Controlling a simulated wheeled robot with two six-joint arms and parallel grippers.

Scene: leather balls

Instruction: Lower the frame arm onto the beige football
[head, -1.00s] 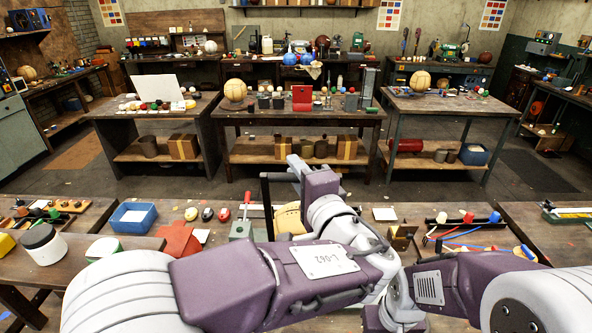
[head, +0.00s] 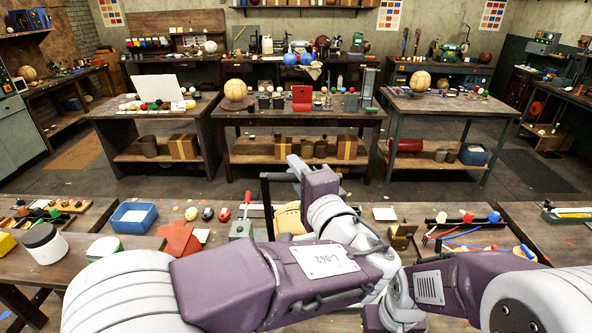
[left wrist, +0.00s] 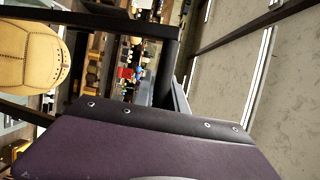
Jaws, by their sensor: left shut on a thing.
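The beige football (head: 288,220) sits on the near bench, mostly hidden behind my left arm in the head view. In the left wrist view the stitched football (left wrist: 35,58) shows at the left edge. The black frame arm (head: 265,205) shows as a thin upright bar with a short crossbar at its top. In the left wrist view dark bars of the frame (left wrist: 120,24) run close to the football; I cannot tell whether they touch it. My left gripper (head: 297,172) is shut on the frame arm, at the crossbar's height; its fingertips are not clear. My right gripper is out of view.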

